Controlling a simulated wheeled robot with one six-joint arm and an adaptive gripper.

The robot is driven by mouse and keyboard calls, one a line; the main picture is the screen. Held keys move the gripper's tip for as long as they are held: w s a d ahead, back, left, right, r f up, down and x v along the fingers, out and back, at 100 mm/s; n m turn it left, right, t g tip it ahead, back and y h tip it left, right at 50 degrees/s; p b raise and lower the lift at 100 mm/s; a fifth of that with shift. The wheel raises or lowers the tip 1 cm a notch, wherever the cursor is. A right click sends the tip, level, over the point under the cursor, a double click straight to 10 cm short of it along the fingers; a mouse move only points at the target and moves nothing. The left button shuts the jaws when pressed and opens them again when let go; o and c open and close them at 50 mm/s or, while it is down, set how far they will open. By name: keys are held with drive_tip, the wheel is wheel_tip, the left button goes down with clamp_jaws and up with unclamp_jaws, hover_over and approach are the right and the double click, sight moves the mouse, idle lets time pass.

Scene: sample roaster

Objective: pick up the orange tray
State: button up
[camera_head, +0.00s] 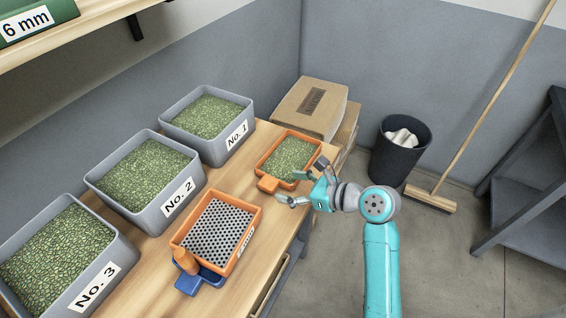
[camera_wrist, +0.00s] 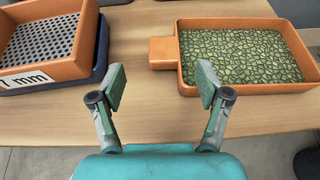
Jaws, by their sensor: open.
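The orange tray (camera_head: 309,145) is shallow, filled with green beans, and sits at the right end of the wooden table. A short orange handle tab juts from its near-left side. In the wrist view the tray (camera_wrist: 250,88) lies ahead and to the right, with its handle (camera_wrist: 163,52) pointing left, beyond the right finger. My gripper (camera_head: 297,186) is open and empty beside the tray, near the table's front edge. In the wrist view my gripper (camera_wrist: 160,88) shows bare wood between its fingers.
An orange sieve (camera_head: 240,258) with a perforated bottom rests over a blue tray (camera_head: 187,285) left of my gripper. Grey bins of beans labelled No. 1 (camera_head: 247,101), No. 2 (camera_head: 89,178) and No. 3 (camera_head: 128,247) line the back. Cardboard boxes (camera_head: 335,100) stand beyond the tray.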

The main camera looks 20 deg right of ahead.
sight(270, 182)
drive_tip(key=x, duration=0.3)
drive_tip(key=shift+d+f+x, duration=0.1)
drive_tip(key=shift+x, duration=0.8)
drive_tip(key=shift+d+f+x, duration=0.1)
drive_tip(key=shift+x, duration=0.8)
drive_tip(key=shift+d+f+x, duration=0.1)
drive_tip(key=shift+d+x, duration=0.05)
drive_tip(key=shift+x, duration=0.75)
drive_tip(key=shift+w, duration=0.1)
drive_tip(key=c, duration=1.4)
